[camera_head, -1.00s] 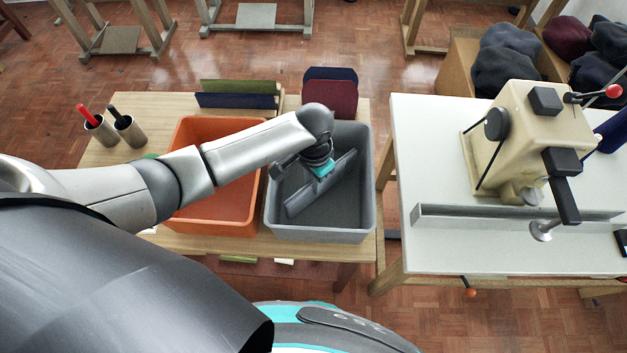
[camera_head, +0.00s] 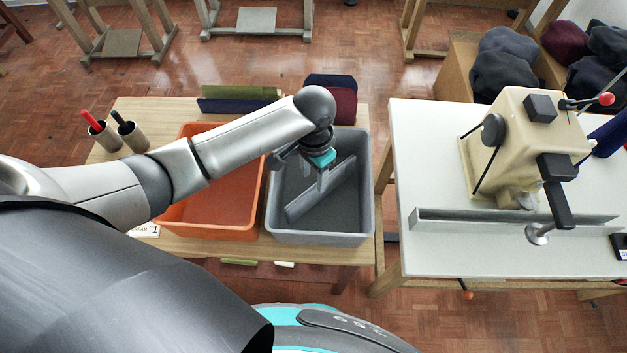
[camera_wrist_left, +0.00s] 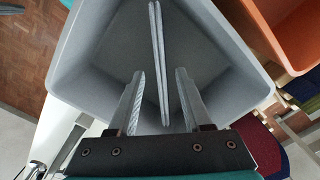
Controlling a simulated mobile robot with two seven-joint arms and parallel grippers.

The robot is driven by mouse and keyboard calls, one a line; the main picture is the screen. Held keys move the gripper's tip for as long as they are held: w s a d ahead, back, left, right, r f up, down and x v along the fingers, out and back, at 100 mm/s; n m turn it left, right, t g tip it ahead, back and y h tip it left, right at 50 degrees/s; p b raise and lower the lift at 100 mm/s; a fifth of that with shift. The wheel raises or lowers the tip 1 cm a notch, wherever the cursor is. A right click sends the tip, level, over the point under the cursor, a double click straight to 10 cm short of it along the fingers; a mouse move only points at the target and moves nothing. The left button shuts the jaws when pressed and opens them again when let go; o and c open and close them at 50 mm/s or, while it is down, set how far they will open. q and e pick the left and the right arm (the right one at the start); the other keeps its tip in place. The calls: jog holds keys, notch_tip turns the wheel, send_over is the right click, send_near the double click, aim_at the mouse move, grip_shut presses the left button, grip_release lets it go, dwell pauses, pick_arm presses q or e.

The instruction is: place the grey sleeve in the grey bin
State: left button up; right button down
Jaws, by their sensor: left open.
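The grey sleeve (camera_head: 342,177) is a thin flat panel inside the grey bin (camera_head: 370,190), lying diagonally and seeming to stand on edge. My left gripper (camera_head: 324,186) is over the bin, pointing down, just above the sleeve. In the left wrist view its two fingers (camera_wrist_left: 160,76) are apart, with the sleeve (camera_wrist_left: 158,40) showing as a narrow double strip between them and a gap on each side. The bin (camera_wrist_left: 85,55) surrounds the sleeve there. My right gripper is in no view.
An orange bin (camera_head: 215,232) stands directly left of the grey bin on a wooden table (camera_head: 185,245). Two cups (camera_head: 132,138) with tools are at the left. Folded cloth pieces (camera_head: 240,104) stand behind. A white table (camera_head: 420,150) with a machine (camera_head: 505,140) is at the right.

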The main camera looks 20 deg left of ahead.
pick_arm(q)
notch_tip(320, 180, up, 6)
jog(key=p, duration=0.1)
jog(key=shift+s, duration=0.1)
dwell(0.6)
